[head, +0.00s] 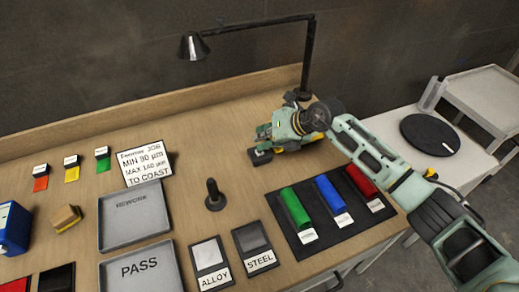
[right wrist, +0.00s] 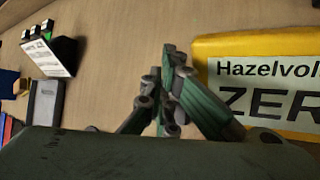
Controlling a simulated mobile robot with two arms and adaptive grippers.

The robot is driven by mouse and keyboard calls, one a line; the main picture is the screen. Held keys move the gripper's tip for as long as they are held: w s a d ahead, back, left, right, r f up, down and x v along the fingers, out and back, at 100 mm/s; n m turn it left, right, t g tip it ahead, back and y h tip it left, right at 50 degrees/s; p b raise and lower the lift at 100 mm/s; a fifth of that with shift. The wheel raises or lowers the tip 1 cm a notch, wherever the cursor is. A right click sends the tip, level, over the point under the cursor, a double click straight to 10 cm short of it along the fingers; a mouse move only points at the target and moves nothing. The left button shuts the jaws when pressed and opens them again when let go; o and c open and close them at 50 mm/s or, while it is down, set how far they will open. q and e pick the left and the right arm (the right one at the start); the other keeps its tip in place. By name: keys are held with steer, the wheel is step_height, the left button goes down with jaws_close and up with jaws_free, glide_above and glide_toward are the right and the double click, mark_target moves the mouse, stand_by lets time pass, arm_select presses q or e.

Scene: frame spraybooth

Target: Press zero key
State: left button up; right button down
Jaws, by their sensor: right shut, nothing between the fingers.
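A yellow device (right wrist: 255,46) fills the right side of the right wrist view. Its white label (right wrist: 265,90) reads "Hazelvol..." and, in large letters, "ZER", cut off by the picture edge. My right gripper (right wrist: 170,52) is shut and empty, with its fingertips just left of the device, over the wooden bench. I cannot tell whether they touch anything. In the head view my right gripper (head: 264,134) is low over the back of the bench, below the lamp, and it hides most of the device. My left gripper is not in view.
A black desk lamp (head: 308,58) stands behind my right gripper. A job card (head: 145,166), a rework tray (head: 133,216) and a pass tray (head: 139,270) lie to the left. A black post (head: 214,196) stands mid-bench. Green, blue and red cylinders (head: 329,194) lie on a dark mat in front.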

steer(key=shift+r+p, duration=0.65)
steer(key=shift+r, duration=0.25)
steer(key=shift+r, duration=0.1)
step_height(320, 180, up, 5)
steer(key=p, duration=0.3)
steer(key=shift+p, duration=0.35)
